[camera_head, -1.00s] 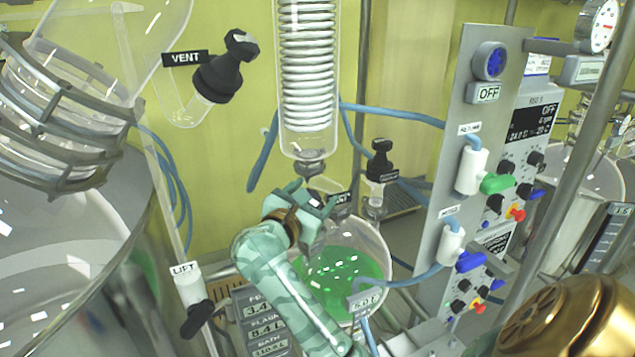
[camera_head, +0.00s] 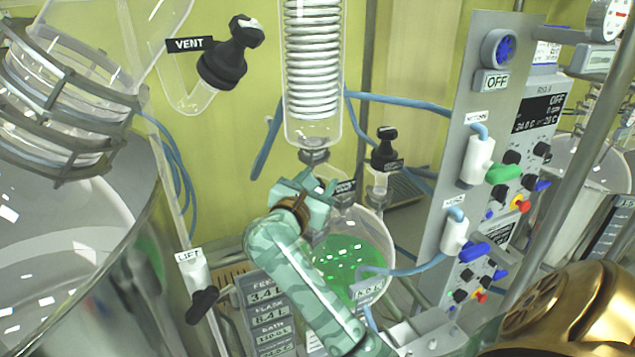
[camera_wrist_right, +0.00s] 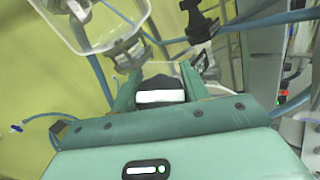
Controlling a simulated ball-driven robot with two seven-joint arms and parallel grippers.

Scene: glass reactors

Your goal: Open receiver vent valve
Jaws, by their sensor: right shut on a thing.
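The receiver flask (camera_head: 372,250) is a round glass vessel holding green liquid, below the coil condenser. My right gripper (camera_head: 322,190) is at its neck, under the condenser's lower joint (camera_head: 314,157). In the right wrist view, the fingers (camera_wrist_right: 160,88) are shut on a black valve handle (camera_wrist_right: 160,83) with a white band below it. Its dark label (camera_head: 345,187) shows beside the gripper in the head view, too small to read. The gripper hides most of this valve, so I cannot tell its turn angle. My left gripper is not in view.
A black valve labelled VENT (camera_head: 230,58) is at upper left. Another black-topped valve (camera_head: 386,150) stands close right of the gripper. The glass condenser (camera_head: 313,70) hangs just above. Blue hoses (camera_head: 400,97) cross toward a grey control panel (camera_head: 468,110) at right.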

